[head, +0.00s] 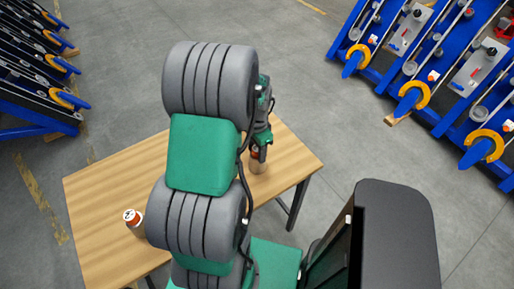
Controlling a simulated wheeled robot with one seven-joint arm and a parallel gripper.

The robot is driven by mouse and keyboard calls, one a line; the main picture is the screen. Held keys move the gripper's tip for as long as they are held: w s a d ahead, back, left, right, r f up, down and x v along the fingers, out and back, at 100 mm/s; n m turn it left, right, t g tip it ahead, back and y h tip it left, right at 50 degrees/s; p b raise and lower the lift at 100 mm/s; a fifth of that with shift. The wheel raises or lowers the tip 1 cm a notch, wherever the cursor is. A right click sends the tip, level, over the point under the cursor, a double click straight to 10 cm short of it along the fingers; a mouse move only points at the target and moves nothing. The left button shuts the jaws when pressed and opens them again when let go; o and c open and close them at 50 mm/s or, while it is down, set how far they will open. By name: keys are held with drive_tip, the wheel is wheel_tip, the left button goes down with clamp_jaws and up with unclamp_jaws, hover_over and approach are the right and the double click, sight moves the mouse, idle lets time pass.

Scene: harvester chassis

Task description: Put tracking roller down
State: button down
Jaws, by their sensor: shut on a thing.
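My gripper (258,143) points down over the right part of the wooden table (105,190), partly hidden behind my own arm. It is shut on a tracking roller (258,161), a small cylinder with an orange-brown upper part and a tan lower part. The held roller is upright. I cannot tell whether its bottom touches the tabletop. A second roller (133,218), with a white top and an orange band, stands on the table at the left, apart from my gripper and partly hidden by my arm.
Blue harvester chassis racks with yellow-orange hooks stand on the right (417,95) and at the upper left (40,80). My arm covers the middle of the table. The table's left part is mostly clear. Grey floor lies open behind the table.

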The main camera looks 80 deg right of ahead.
drive_tip(key=c, duration=0.7)
unclamp_jaws()
drive_tip(key=shift+o, duration=0.2)
drive_tip(key=shift+r, duration=0.1)
wheel_tip(320, 180, up, 12)
drive_tip(key=b, duration=0.2)
drive_tip(key=w+a+r+n+h, duration=0.1)
drive_tip(key=w+a+n, duration=0.2)
drive_tip(key=w, duration=0.4)
drive_tip(key=w+a+r+n, duration=0.2)
drive_tip(key=w+a+n, duration=0.15)
drive_tip(key=w, duration=0.25)
drive_tip(key=w+a+r+n+t, duration=0.1)
drive_tip(key=w+a+n, duration=0.6)
drive_tip(key=w+a, duration=0.35)
drive_tip(key=w+a+n+t+y, duration=0.1)
drive_tip(key=w+a+n+t, duration=0.1)
drive_tip(key=a+n, duration=1.1)
drive_tip(key=a, duration=1.1)
drive_tip(key=shift+r+t, duration=0.3)
drive_tip(key=shift+r, duration=0.05)
